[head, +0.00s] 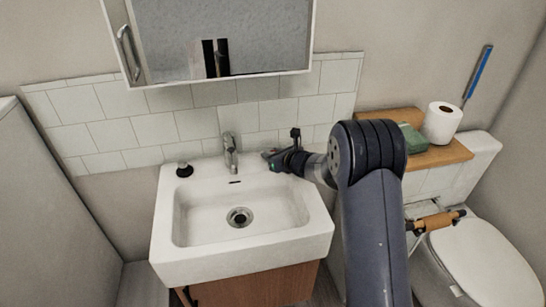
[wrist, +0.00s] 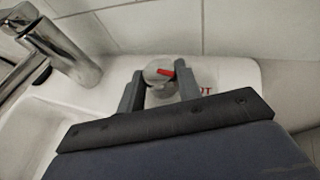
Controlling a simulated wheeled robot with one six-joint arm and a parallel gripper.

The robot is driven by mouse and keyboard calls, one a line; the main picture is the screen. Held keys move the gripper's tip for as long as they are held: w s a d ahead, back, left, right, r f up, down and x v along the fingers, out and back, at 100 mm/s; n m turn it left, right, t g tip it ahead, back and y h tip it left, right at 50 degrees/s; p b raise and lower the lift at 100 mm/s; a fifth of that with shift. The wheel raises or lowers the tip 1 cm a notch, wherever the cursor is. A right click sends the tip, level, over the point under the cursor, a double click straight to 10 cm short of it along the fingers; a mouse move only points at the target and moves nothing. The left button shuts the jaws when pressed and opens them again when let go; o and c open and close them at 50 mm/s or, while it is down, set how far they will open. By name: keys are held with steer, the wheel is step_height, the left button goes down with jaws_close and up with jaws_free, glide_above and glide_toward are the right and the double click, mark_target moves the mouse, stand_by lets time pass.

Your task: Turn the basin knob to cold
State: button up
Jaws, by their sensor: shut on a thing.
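The basin knob (wrist: 156,82) is round and grey with a red mark on its top. In the wrist view it sits between the two fingers of my gripper (wrist: 159,92), which is shut on it. The red mark lies on the upper right part of the knob's top. Red letters reading "OT" show on the basin rim just right of the right finger; the rest of the word is hidden. In the head view my gripper (head: 274,157) is at the basin's back right corner, right of the faucet, and largely hides the knob.
The chrome faucet (head: 230,153) stands close left of my gripper and also shows in the wrist view (wrist: 65,45). A small dark round item (head: 184,170) is on the white basin's (head: 172,255) back left rim. The tiled wall is close behind. A toilet (head: 480,262) stands at right.

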steer(key=shift+f+t+b, duration=0.3)
steer(key=shift+b, duration=0.95)
steer(key=m+t+h+b, duration=0.1)
steer(key=m+h+b, duration=0.1)
steer(key=b, duration=0.4)
steer(key=shift+a, duration=0.2)
steer(key=m+h+b, duration=0.2)
steer(key=b, duration=0.5)
steer(key=shift+s+a+t, duration=0.1)
steer(key=shift+t, duration=0.3)
steer(key=m+h+b, duration=0.1)
steer(key=b, duration=0.1)
steer(key=m+h+b, duration=0.1)
steer(key=b, duration=0.1)
steer(key=shift+a+r+h, duration=0.15)
steer(key=shift+h, duration=0.15)
steer(key=shift+a+r+m+t+h+b, duration=0.15)
steer(key=shift+m+t+h+b, duration=0.15)
steer(key=shift+m+h+b, duration=0.55)
steer(key=shift+r+m+h+p, duration=0.1)
steer(key=shift+m+h+p, duration=0.35)
steer(key=shift+m+h, duration=0.6)
steer(key=shift+h, duration=0.3)
steer(key=o, duration=1)
